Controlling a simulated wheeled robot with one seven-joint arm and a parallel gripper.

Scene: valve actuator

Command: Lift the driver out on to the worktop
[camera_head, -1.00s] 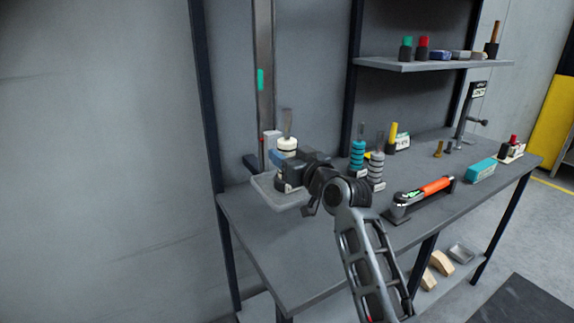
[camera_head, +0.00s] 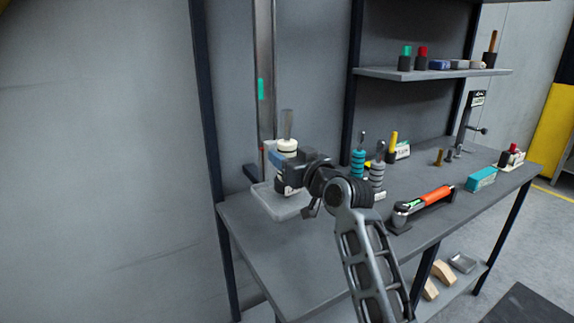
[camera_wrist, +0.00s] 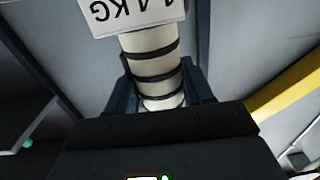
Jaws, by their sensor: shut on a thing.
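The driver (camera_head: 288,147) has a white handle with dark rings and a metal shaft pointing up. It stands about upright in my gripper (camera_head: 287,168), at the left end of the worktop (camera_head: 265,255). My gripper is shut on it, and the jaws hide part of the handle. A pale grey tray (camera_head: 283,211) lies below the driver. Whether the driver's lower end touches the tray I cannot tell. In the wrist view the ringed white handle (camera_wrist: 153,70) runs between the jaws, with a white weight label (camera_wrist: 135,12) on it.
A metal column (camera_head: 265,60) with a green mark rises behind the tray. A teal driver (camera_head: 358,163) and a grey one (camera_head: 377,177) stand right of my gripper. An orange-handled tool (camera_head: 436,194) lies in a holder farther right. The front left worktop is bare.

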